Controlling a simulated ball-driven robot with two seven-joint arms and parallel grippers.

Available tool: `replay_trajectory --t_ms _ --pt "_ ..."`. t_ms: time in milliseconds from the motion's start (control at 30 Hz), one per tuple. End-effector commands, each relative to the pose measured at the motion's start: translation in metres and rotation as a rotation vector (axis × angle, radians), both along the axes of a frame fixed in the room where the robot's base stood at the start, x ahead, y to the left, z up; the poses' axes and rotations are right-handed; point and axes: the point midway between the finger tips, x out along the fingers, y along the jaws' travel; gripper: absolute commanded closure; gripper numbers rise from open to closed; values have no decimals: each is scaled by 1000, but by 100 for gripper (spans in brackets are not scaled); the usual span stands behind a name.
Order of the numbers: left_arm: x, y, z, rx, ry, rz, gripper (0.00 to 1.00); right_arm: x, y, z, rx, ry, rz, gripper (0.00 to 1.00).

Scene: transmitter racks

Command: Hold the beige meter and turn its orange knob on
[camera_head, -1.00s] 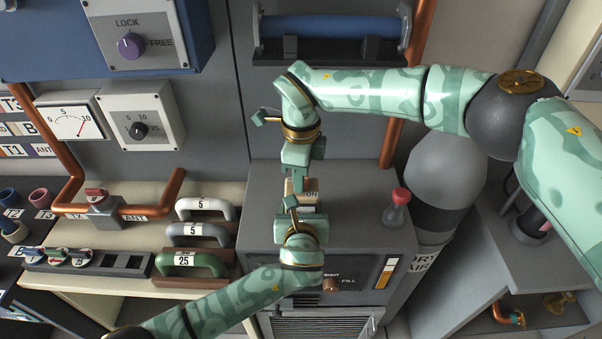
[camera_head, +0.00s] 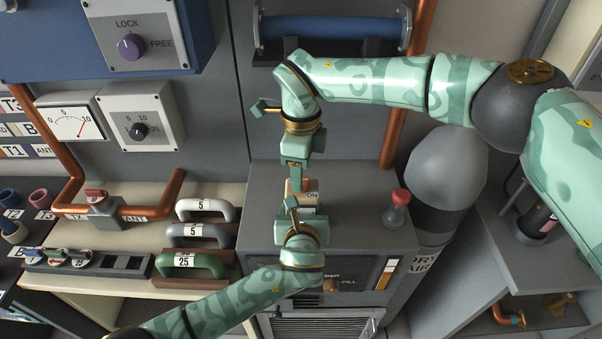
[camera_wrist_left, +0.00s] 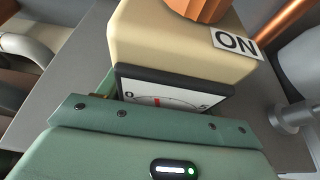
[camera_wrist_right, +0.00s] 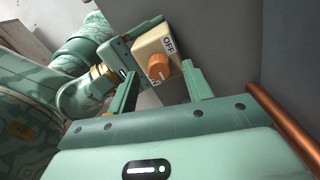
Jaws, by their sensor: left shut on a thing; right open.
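The beige meter (camera_head: 311,186) stands above the front of the grey cabinet, with its ON label facing up. My left gripper (camera_head: 294,208) is shut on it from below in the head view. In the left wrist view the meter body (camera_wrist_left: 170,45) fills the top, with its white dial, the ON label and part of the orange knob (camera_wrist_left: 200,8). My right gripper (camera_head: 297,178) is open just above the meter in the head view. In the right wrist view the orange knob (camera_wrist_right: 158,67) shows between its parted fingers, apart from them, with OFF and ON labels beside it.
The grey cabinet (camera_head: 350,200) below carries a red-topped lever (camera_head: 399,200) to the right. A copper pipe (camera_head: 393,135) runs behind it. Handled blocks, including a green one (camera_head: 185,262), stand on the left shelf.

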Motion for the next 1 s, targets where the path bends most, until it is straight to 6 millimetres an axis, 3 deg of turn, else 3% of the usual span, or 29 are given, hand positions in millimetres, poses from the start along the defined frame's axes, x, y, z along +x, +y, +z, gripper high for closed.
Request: replay_trajectory --t_ms 200,400,567,900,933,1000 --pt "1 0 1 -1 -2 0 74 1 0 53 1 -4 -1 50" --pt "1 0 1 -1 -2 0 74 1 0 89 2 -2 1 50" --pt "1 0 1 -1 -2 0 74 1 0 100 1 -1 1 50" --pt "1 0 1 -1 -2 0 74 1 0 101 1 0 1 50" --pt "1 0 1 -1 -2 0 29 1 0 101 1 0 1 50" --pt "0 0 1 -1 -2 0 10 1 0 101 1 0 1 50"
